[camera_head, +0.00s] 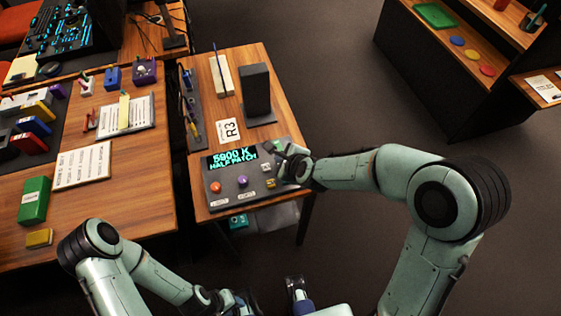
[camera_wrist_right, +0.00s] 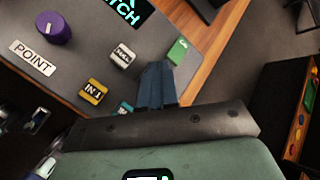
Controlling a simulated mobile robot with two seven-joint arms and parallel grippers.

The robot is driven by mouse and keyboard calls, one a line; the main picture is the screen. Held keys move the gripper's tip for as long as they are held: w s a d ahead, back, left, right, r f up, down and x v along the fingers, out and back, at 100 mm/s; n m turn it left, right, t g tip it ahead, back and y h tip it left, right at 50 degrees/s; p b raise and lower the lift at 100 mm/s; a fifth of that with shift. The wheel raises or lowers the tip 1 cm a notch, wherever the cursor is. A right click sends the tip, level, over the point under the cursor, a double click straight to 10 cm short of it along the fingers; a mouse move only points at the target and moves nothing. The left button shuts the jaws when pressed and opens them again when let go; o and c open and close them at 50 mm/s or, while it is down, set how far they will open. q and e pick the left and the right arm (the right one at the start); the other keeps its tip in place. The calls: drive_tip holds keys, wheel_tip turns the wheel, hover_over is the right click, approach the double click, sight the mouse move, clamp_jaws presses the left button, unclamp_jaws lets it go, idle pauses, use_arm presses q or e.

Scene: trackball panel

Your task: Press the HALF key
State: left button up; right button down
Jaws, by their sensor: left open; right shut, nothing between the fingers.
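The grey control panel (camera_head: 231,203) carries a display (camera_head: 229,158) reading "5900 K HALF PATCH". In the right wrist view a white key (camera_wrist_right: 122,55) has dark lettering I cannot read for certain. Near it are a yellow key (camera_wrist_right: 93,92) marked IN 1, a partly hidden teal key (camera_wrist_right: 125,108) and a green key (camera_wrist_right: 178,50). I cannot tell for certain which is HALF. My right gripper (camera_head: 285,165) is shut and empty over the panel's right side; its fingers (camera_wrist_right: 156,85) appear between the white, green and teal keys. My left gripper (camera_head: 240,302) is open, low in the head view, away from the panel.
A purple knob (camera_head: 241,181) and an orange-red ball (camera_head: 215,187) sit on the panel. A cluttered wooden table (camera_head: 130,200) is at left. Open floor lies to the right.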

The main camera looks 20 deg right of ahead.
drive_tip(key=shift+r+p, duration=2.15)
drive_tip(key=shift+r, duration=0.4)
use_arm(q)
drive_tip(key=r, duration=0.1)
drive_tip(key=w+r, duration=0.1)
drive_tip(key=r, duration=0.2)
drive_tip(key=shift+w+r, duration=0.25)
drive_tip(key=shift+w, duration=0.05)
use_arm(e)
drive_tip(key=shift+f, duration=0.1)
use_arm(q)
drive_tip(key=shift+s+f, duration=0.1)
drive_tip(key=shift+s, duration=0.05)
